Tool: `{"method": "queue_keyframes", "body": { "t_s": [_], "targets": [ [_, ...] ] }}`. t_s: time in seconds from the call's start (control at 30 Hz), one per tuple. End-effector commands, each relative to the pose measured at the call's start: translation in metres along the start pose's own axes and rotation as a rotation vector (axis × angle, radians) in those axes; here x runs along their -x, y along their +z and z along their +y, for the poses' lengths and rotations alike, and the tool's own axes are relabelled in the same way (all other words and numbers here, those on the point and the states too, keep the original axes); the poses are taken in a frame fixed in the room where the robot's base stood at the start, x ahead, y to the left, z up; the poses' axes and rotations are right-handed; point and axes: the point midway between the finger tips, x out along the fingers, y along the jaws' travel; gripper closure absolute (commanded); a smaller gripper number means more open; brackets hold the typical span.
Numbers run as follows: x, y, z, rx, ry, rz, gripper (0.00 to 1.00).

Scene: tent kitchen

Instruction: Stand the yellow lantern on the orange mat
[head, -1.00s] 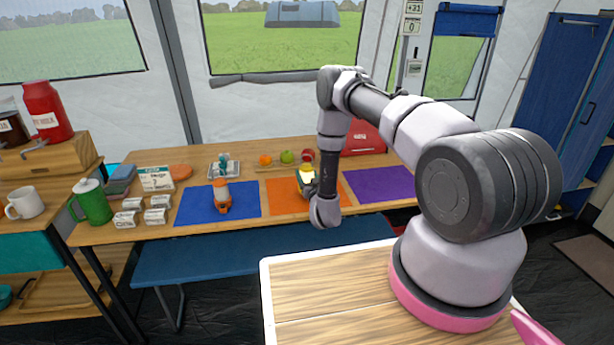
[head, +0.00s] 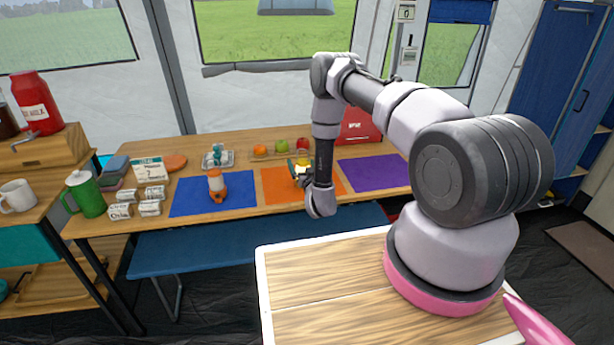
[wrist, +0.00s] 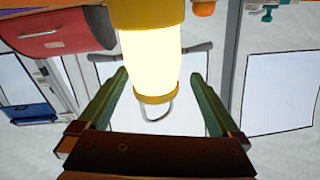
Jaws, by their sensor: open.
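The yellow lantern (head: 304,163) is upright on the orange mat (head: 275,187), with a glowing middle. In the wrist view the lantern (wrist: 150,55) appears upside down, its wire handle towards my gripper's palm. My gripper (wrist: 160,76) is open, with one green finger on each side of the lantern and a visible gap to both. In the head view my gripper (head: 300,172) is at the lantern, partly hidden behind my own wrist. The lantern's lower part is mostly hidden in the head view.
An orange and white lantern (head: 217,186) stands on the blue mat (head: 185,205) to the left. A purple mat (head: 375,174) lies empty to the right. Fruit (head: 281,147) and a red box (head: 357,126) are behind. A blue bench (head: 220,250) runs in front.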

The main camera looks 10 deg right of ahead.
Motion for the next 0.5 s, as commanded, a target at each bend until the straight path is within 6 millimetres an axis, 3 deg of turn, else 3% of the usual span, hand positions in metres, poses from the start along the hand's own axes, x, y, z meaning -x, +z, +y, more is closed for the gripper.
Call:
{"method": "queue_keyframes", "body": {
  "t_s": [0.3, 0.5],
  "targets": [
    [0.074, 0.002, 0.003, -0.003, 0.007, -0.004, 0.01],
    [0.104, 0.001, 0.002, -0.001, 0.004, -0.001, 0.01]
  ]
}}
